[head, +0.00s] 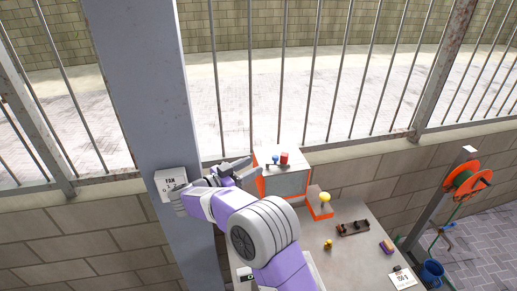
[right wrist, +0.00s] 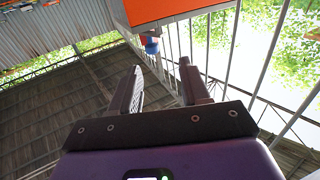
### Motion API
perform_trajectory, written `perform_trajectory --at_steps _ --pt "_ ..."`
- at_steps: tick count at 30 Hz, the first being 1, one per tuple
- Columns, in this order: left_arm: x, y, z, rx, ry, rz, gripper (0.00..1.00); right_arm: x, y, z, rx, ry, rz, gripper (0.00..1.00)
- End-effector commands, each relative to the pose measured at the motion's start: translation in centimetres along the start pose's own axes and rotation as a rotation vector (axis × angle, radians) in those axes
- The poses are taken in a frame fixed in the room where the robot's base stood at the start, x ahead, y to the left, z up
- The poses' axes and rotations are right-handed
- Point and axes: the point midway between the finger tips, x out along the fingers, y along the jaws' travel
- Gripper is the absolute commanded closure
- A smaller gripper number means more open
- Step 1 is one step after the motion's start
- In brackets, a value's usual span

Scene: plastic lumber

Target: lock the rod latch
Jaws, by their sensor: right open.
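I cannot make out with certainty which part is the rod latch. A grey box with orange edges (head: 286,182) stands at the back of the table, with a small blue knob (head: 275,159) and a red knob (head: 284,158) on top. My right gripper (head: 240,168) is open and empty, just left of this box. In the right wrist view its two fingers (right wrist: 162,72) stand apart with nothing between them. An orange panel (right wrist: 165,9) and a small blue and red part (right wrist: 151,42) show beyond the fingertips. My left gripper is not in view.
A grey post (head: 145,90) and barred fence (head: 320,85) stand close behind the gripper. An orange reel (head: 467,180) stands right.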

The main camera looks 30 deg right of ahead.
Motion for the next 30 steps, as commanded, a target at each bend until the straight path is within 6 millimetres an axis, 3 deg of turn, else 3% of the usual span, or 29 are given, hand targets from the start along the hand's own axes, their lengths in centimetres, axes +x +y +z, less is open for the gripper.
perform_trajectory --at_steps 13,25,30 --pt "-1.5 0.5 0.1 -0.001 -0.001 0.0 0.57 6.3 0.1 -0.1 0.0 0.0 0.003 0.54" --pt "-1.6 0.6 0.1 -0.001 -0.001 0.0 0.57 7.3 0.0 -0.1 0.001 0.0 0.0 0.54" --pt "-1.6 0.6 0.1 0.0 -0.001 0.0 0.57 7.3 0.0 -0.1 0.001 0.0 0.0 0.78"
